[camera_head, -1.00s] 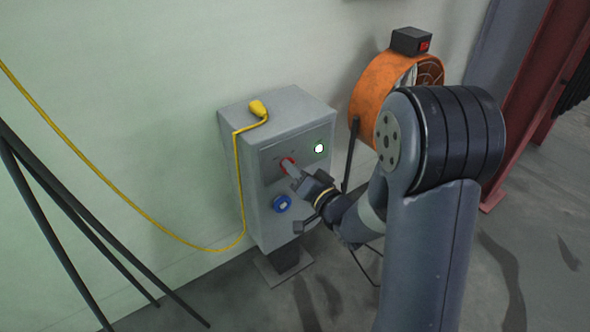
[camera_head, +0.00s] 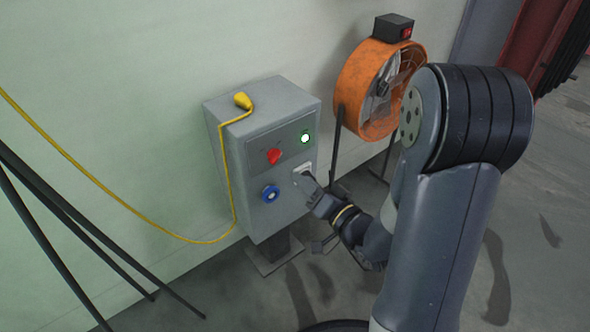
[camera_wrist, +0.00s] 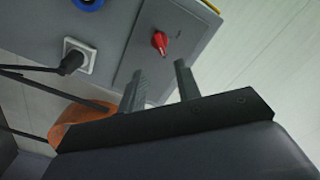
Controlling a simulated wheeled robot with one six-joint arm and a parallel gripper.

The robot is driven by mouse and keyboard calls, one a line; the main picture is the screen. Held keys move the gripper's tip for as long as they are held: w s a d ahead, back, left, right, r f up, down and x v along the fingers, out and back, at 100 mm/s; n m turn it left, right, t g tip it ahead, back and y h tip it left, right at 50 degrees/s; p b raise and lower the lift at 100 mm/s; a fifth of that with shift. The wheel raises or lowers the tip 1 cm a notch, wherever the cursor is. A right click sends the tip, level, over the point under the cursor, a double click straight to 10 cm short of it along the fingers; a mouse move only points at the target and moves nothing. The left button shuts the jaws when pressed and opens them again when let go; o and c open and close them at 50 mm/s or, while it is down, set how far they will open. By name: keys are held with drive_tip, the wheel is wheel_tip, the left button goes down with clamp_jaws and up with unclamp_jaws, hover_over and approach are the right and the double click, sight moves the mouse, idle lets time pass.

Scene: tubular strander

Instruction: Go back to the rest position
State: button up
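My gripper (camera_head: 306,182) is in front of the grey control box (camera_head: 227,175), at its right side. In the wrist view, the two fingers of my gripper (camera_wrist: 160,80) stand apart with nothing between them. The red rotary switch (camera_head: 273,156) is on the box front, clear of the fingers; it also shows in the wrist view (camera_wrist: 160,41), past the fingertips. A green lamp (camera_head: 305,138) glows to the upper right of the switch.
A blue socket (camera_head: 270,194) and a grey socket with a dark plug (camera_wrist: 76,62) are on the box. A yellow cable (camera_head: 228,170) hangs over it. An orange fan (camera_head: 353,84) stands right of the box. Dark slanted legs (camera_head: 62,222) are at left.

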sight(279, 157)
drive_tip(key=shift+s+d, duration=0.35)
drive_tip(key=shift+s, duration=0.2)
drive_tip(key=shift+w+a, duration=0.1)
drive_tip(key=b+x, duration=0.1)
drive_tip(key=x, duration=0.9)
drive_tip(key=shift+w+a, duration=0.25)
drive_tip(key=shift+w, duration=0.05)
drive_tip(key=shift+d, duration=0.1)
